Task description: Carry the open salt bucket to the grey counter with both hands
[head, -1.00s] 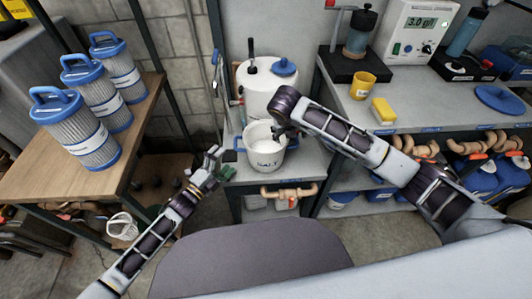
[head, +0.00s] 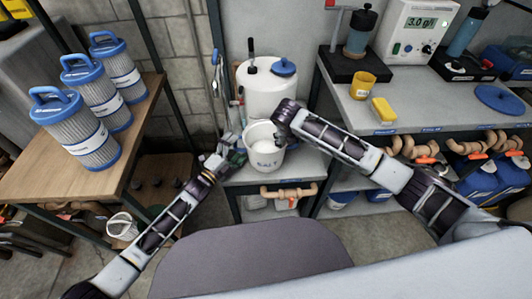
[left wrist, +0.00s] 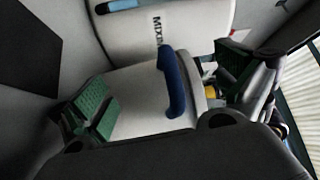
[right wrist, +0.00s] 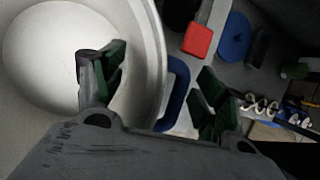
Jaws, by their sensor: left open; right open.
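The open white salt bucket (head: 265,158) stands upright on a low grey stand in the middle of the head view. White salt (right wrist: 70,50) shows inside it in the right wrist view. My left gripper (head: 230,158) is open at the bucket's left side. In the left wrist view its fingers spread either side of a blue handle (left wrist: 176,85) on the bucket. My right gripper (right wrist: 160,82) is open at the right rim, one finger over the inside, the other outside, with another blue handle (right wrist: 178,90) between them. The grey counter (head: 350,112) is at the right.
A white mixing tank (head: 270,90) with a blue-knobbed lid stands right behind the bucket. A yellow cup (head: 363,86), yellow sponge (head: 384,110) and meter (head: 415,35) are on the counter. Filter cartridges (head: 95,140) stand on the left table.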

